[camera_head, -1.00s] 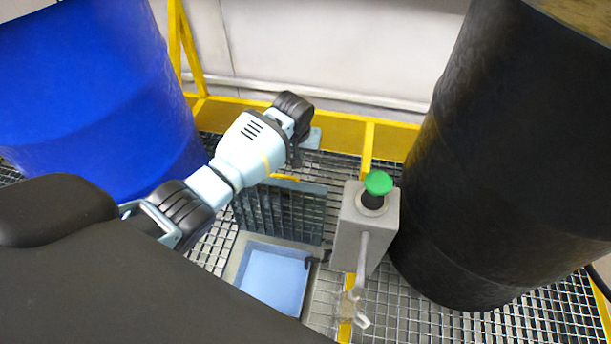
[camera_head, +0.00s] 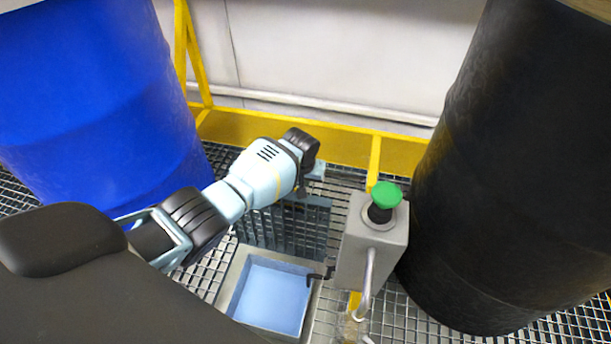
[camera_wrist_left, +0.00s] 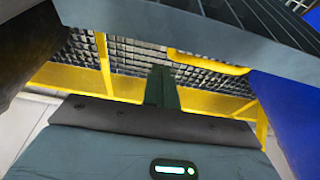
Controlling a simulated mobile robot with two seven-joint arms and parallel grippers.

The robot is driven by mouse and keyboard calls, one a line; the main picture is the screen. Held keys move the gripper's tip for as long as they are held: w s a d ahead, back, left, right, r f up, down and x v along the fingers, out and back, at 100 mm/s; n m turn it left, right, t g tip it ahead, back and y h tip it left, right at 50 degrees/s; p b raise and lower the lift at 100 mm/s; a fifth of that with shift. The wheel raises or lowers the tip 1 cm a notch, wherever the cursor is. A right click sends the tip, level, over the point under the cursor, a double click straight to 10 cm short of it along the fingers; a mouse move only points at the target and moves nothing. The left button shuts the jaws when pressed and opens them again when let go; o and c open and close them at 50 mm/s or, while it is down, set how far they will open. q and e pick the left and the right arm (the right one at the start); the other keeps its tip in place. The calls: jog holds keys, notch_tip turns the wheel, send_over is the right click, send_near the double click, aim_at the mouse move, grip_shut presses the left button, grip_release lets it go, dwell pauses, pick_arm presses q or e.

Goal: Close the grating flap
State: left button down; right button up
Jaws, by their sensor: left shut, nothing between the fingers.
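The grating flap (camera_head: 285,224) is a dark barred panel standing raised at the far edge of a square opening (camera_head: 268,296) with a light blue floor. My left gripper (camera_head: 303,188) is at the flap's upper right edge, on its far side, with its fingers shut and empty. I cannot tell whether it touches the flap. In the left wrist view the shut fingers (camera_wrist_left: 162,88) point toward the floor grating, and a grey barred panel edge (camera_wrist_left: 215,35), likely the flap, crosses the top. My right gripper is not in view.
A grey box with a green button (camera_head: 385,195) stands just right of the opening. A black drum (camera_head: 500,180) is at the right and a blue drum (camera_head: 100,100) at the left. A yellow frame beam (camera_head: 345,145) runs behind the flap.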

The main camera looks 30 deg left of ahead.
pick_arm(q)
jog(key=shift+s+d+r+p, duration=0.2)
jog(key=shift+s+p, duration=0.2)
jog(key=shift+s, duration=0.4)
jog(key=shift+s+d+r+p, duration=0.1)
jog(key=shift+s+d+p, duration=0.1)
jog(key=shift+s+p, duration=0.4)
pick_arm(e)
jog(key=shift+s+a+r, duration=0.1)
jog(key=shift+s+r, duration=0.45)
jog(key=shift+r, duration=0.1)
pick_arm(q)
jog(key=shift+s, duration=0.15)
jog(key=shift+s, duration=0.1)
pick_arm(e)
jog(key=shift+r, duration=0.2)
